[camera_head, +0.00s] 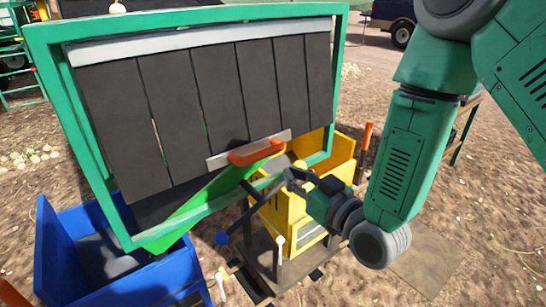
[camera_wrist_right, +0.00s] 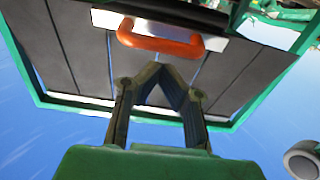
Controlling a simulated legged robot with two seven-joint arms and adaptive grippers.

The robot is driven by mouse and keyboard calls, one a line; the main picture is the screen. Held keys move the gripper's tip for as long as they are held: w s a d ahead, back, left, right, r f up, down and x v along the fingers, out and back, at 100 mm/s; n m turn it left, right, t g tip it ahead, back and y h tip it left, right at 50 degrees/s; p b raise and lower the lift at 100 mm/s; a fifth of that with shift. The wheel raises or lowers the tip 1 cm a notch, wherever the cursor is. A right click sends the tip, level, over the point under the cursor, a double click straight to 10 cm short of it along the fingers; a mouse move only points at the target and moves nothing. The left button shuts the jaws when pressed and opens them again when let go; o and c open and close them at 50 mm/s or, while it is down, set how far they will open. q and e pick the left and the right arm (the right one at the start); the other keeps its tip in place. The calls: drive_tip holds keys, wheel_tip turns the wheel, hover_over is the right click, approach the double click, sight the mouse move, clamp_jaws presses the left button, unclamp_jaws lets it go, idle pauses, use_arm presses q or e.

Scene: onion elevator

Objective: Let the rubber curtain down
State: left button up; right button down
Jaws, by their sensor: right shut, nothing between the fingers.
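The rubber curtain (camera_head: 205,95) is a row of black strips hanging from a pale bar in a green frame (camera_head: 95,150). The strips fill most of the frame. A metal bar (camera_head: 220,160) with an orange handle (camera_head: 257,152) sits at the curtain's lower part. The handle also shows in the right wrist view (camera_wrist_right: 160,40), ahead of the fingertips. My right gripper (camera_head: 288,180) is shut and empty, just below and right of the handle, apart from it. In the right wrist view its fingertips (camera_wrist_right: 157,75) meet below the handle. My left gripper is not in view.
A blue bin (camera_head: 60,255) stands at the lower left, below the frame. A yellow box-like machine part (camera_head: 335,150) stands behind and under my right gripper. A green chute (camera_head: 195,215) slopes below the curtain. Brown ground is open at the right.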

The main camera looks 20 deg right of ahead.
drive_tip(key=p, duration=0.1)
approach(252, 151)
drive_tip(key=shift+w+a+r, duration=0.2)
drive_tip(key=shift+w+r, duration=0.05)
drive_tip(key=shift+r, duration=0.2)
drive_tip(key=shift+w+a+r, duration=0.15)
drive_tip(key=shift+w+r, duration=0.1)
drive_tip(key=shift+r, duration=0.2)
drive_tip(key=shift+w+a, duration=0.3)
drive_tip(key=shift+w, duration=0.1)
drive_tip(key=shift+d+f, duration=0.1)
drive_tip(key=shift+d, duration=0.25)
drive_tip(key=w+b, duration=0.1)
drive_tip(key=b, duration=0.1)
drive_tip(key=w+a+f+t+b, duration=0.1)
drive_tip(key=w+b, duration=0.1)
drive_tip(key=b, duration=0.1)
drive_tip(key=w+a+f+t+b, duration=0.1)
drive_tip(key=w+b, duration=0.1)
drive_tip(key=b, duration=0.1)
drive_tip(key=shift+w+a+y, duration=0.15)
drive_tip(key=shift+w+y, duration=0.05)
drive_tip(key=shift+y, duration=0.2)
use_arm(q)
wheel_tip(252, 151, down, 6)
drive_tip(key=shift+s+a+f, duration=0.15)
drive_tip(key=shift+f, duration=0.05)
use_arm(e)
drive_tip(key=shift+w+r, duration=0.1)
